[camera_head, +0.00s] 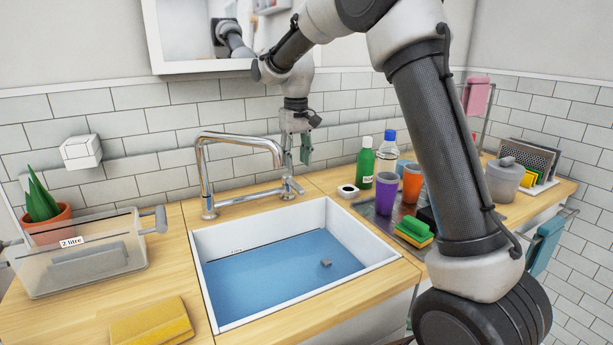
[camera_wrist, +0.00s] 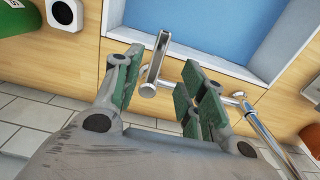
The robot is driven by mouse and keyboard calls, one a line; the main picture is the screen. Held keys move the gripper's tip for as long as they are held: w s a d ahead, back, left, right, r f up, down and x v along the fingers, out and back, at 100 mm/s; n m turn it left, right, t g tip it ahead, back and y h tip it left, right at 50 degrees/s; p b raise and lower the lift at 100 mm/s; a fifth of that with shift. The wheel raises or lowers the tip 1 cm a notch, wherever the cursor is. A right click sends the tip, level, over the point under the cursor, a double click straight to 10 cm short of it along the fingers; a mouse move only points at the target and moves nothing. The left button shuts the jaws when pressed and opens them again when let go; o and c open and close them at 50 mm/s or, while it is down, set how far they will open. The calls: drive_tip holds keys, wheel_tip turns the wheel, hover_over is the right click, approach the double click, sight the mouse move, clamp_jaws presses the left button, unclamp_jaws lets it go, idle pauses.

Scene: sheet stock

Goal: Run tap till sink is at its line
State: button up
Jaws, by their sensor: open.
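The white sink (camera_head: 374,266) holds blue water (camera_head: 275,277). A dark marked line (camera_head: 252,248) with small lettering runs along its back wall, close to the water's edge; I cannot tell the exact gap. The chrome tap (camera_head: 203,172) stands behind the sink, and I see no stream from its spout. Its lever (camera_wrist: 154,64) shows between my fingers in the wrist view, with gaps on both sides. My gripper (camera_wrist: 162,60) is open. In the head view my gripper (camera_head: 305,148) points down above the tap's right end. A small grey block (camera_head: 326,263) lies in the water.
A clear tub (camera_head: 85,285) marked 2 litre and a yellow cloth (camera_head: 152,324) are left of the sink. A green bottle (camera_head: 365,165), cups (camera_head: 386,193) and a sponge (camera_head: 414,231) stand at right. A white-framed cabinet or mirror (camera_head: 155,40) hangs above.

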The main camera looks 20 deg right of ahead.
sight(298, 186)
drive_tip(key=shift+f, duration=0.25)
wheel_tip(298, 186, down, 7)
drive_tip(key=shift+d+f, duration=0.1)
drive_tip(key=shift+s, duration=0.1)
drive_tip(key=shift+c, duration=0.5)
clamp_jaws()
